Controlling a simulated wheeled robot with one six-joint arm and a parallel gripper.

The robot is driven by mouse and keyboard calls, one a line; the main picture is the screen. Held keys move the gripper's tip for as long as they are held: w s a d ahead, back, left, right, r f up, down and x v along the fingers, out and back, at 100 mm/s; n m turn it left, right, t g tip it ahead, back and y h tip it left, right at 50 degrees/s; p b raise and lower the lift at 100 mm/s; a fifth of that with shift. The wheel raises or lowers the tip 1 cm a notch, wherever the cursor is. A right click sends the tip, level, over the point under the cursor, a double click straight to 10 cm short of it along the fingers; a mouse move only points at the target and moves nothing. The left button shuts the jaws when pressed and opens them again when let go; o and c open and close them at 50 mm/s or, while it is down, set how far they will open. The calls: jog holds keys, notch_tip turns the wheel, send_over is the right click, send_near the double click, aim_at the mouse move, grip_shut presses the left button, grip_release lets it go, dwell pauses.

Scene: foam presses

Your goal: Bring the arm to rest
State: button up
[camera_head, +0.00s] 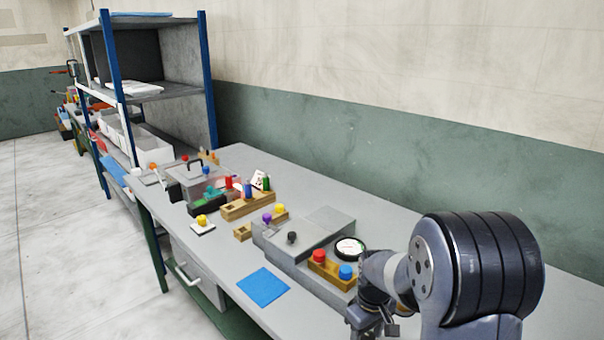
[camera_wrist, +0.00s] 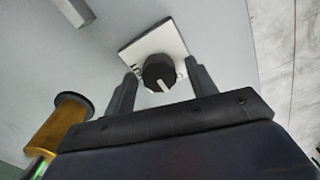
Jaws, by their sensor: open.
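My gripper (camera_wrist: 163,75) is open, its two dark fingers spread apart in the wrist view with nothing held between them. Beyond and between the fingertips, a black knob (camera_wrist: 160,72) with a white pointer line sits on a white square plate with dark markings. I cannot tell how far the fingertips are from the knob. In the head view my gripper (camera_head: 372,318) is at the bottom right, partly cut off by the frame edge, in front of the bench. The knob cannot be made out there.
A grey bench (camera_head: 400,225) carries a wooden block with red and blue knobs (camera_head: 333,270), a grey press (camera_head: 300,235), a blue mat (camera_head: 263,287) and a clear box (camera_head: 193,180). A blue-post shelf (camera_head: 205,80) stands behind. A brass cylinder (camera_wrist: 62,123) shows beside my gripper.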

jog(key=m, duration=0.4)
jog(key=shift+r+p, duration=0.15)
jog(key=shift+p, duration=0.2)
jog(key=m+p, duration=0.1)
jog(key=m, duration=0.3)
jog(key=shift+d+m, duration=0.1)
jog(key=shift+m, duration=0.2)
jog(key=m+p, duration=0.1)
jog(key=m, duration=0.3)
jog(key=shift+m+p, duration=0.3)
jog(key=m+p, duration=0.1)
jog(key=m, duration=0.2)
jog(key=shift+s+d+m, duration=0.1)
jog(key=shift+m, duration=0.3)
jog(key=shift+r+m, duration=0.25)
jog(key=shift+m, duration=0.05)
notch_tip(320, 180, up, 3)
jog(key=shift+r, duration=0.3)
